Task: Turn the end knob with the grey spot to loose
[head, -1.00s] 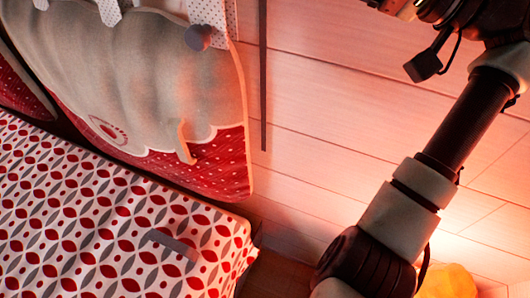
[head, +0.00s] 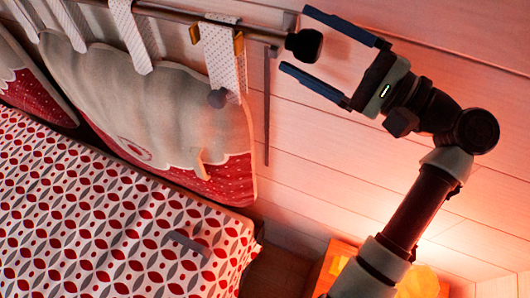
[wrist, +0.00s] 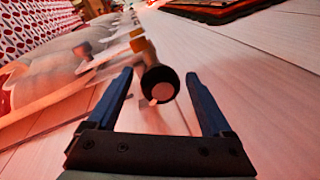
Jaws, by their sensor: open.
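The end knob (head: 304,44) is dark and rounded, on the right end of a thin rod (head: 262,35) by the wall. In the wrist view the knob (wrist: 161,84) faces me. Its end face carries a pale spot, tinted pinkish by the light, with a small light mark at its lower edge. My gripper (head: 296,40) is open, its two blue fingers on either side of the knob in the picture. In the wrist view the gripper (wrist: 158,73) shows gaps on both sides of the knob. I see no contact; exact depth is unclear.
Patterned straps (head: 220,58) hang a padded headboard cushion (head: 150,100) from the rod. A yellowish bracket (head: 239,44) holds the rod near the knob. A bed with red-patterned cover (head: 90,215) lies lower left. A glowing lamp (head: 418,282) is lower right. The plank wall beside the knob is bare.

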